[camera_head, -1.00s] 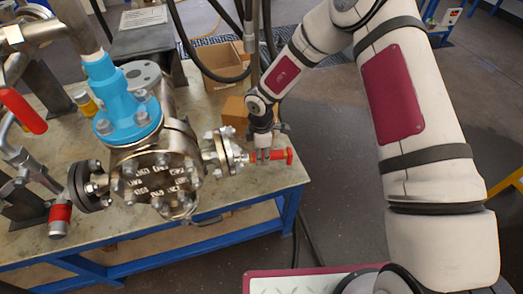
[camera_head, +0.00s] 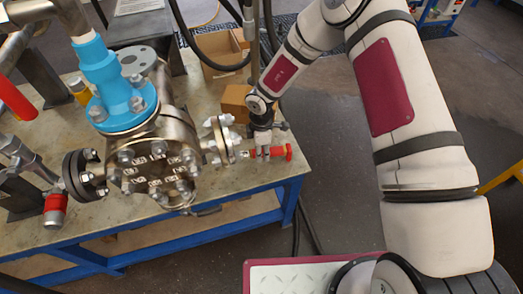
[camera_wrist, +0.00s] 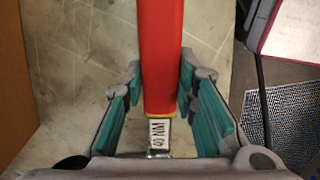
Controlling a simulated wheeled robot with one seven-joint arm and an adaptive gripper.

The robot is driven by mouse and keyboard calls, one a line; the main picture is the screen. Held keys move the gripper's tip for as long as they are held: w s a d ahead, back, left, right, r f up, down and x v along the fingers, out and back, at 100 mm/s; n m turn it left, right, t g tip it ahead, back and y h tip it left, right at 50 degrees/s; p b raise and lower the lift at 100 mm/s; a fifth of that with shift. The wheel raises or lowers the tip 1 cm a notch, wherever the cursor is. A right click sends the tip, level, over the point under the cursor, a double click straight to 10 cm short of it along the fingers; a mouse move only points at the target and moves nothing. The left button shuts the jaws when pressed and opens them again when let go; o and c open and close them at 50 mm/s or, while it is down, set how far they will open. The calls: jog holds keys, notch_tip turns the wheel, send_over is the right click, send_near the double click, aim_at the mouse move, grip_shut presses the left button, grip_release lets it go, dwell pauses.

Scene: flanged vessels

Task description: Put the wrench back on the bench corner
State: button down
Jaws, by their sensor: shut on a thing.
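The wrench (camera_head: 287,152) has a red handle and lies level in the head view, over the right corner of the bench (camera_head: 235,183). My gripper (camera_head: 264,152) points down and is shut on it. In the wrist view the red handle (camera_wrist: 160,55) runs between my gripper's green-padded fingers (camera_wrist: 161,85), with a metal part marked "40 MM" (camera_wrist: 159,132) at its lower end. The wrench's far end is out of the wrist view. I cannot tell whether the wrench touches the bench top.
A flanged vessel (camera_head: 155,165) with a blue neck (camera_head: 115,90) stands close left of my gripper; its side flange (camera_head: 222,143) is nearest. Cardboard boxes (camera_head: 235,102) stand behind. Open floor (camera_head: 335,170) lies right of the bench.

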jog(key=shift+f, duration=0.4)
jog(key=c, duration=1.2)
grip_release()
jog(key=shift+o, duration=0.5)
jog(key=o, duration=0.4)
jog(key=shift+r+p, duration=1.85)
jog(key=shift+r, duration=1.65)
